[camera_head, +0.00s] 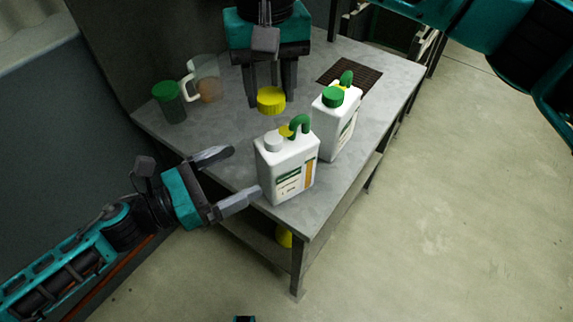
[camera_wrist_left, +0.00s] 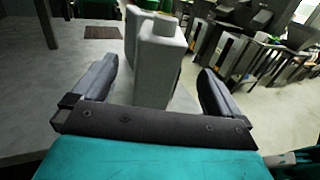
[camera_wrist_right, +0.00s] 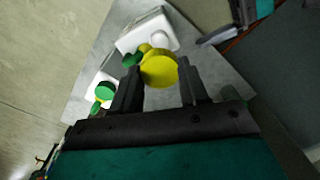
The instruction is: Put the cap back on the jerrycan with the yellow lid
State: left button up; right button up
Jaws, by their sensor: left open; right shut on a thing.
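A white jerrycan (camera_head: 287,167) with a green handle and a bare white neck (camera_head: 274,141) stands upright at the table's near corner. A small yellow part shows beside its handle. My right gripper (camera_head: 270,94) is shut on the yellow cap (camera_wrist_right: 159,70), holding it in the air behind the can in the head view, apart from the neck. My left gripper (camera_head: 244,172) is open at the can's left side, its lower fingertip close to the can; I cannot tell whether they touch. In the left wrist view the jerrycan (camera_wrist_left: 160,68) shows between the open fingers.
A second white jerrycan with a green cap (camera_head: 333,97) stands close behind on the right. A green-lidded jar (camera_head: 170,102) and a clear pitcher (camera_head: 206,80) stand at the back left. A dark grate (camera_head: 350,77) lies on the grey table (camera_head: 395,88).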

pick_arm(q)
jog(key=x, duration=1.1)
jog(key=shift+s, duration=0.1)
jog(key=shift+c, duration=0.3)
jog(key=c, duration=1.3)
jog(key=shift+c, duration=0.3)
pick_arm(e)
send_over(273, 136)
jog(key=shift+f, duration=2.5)
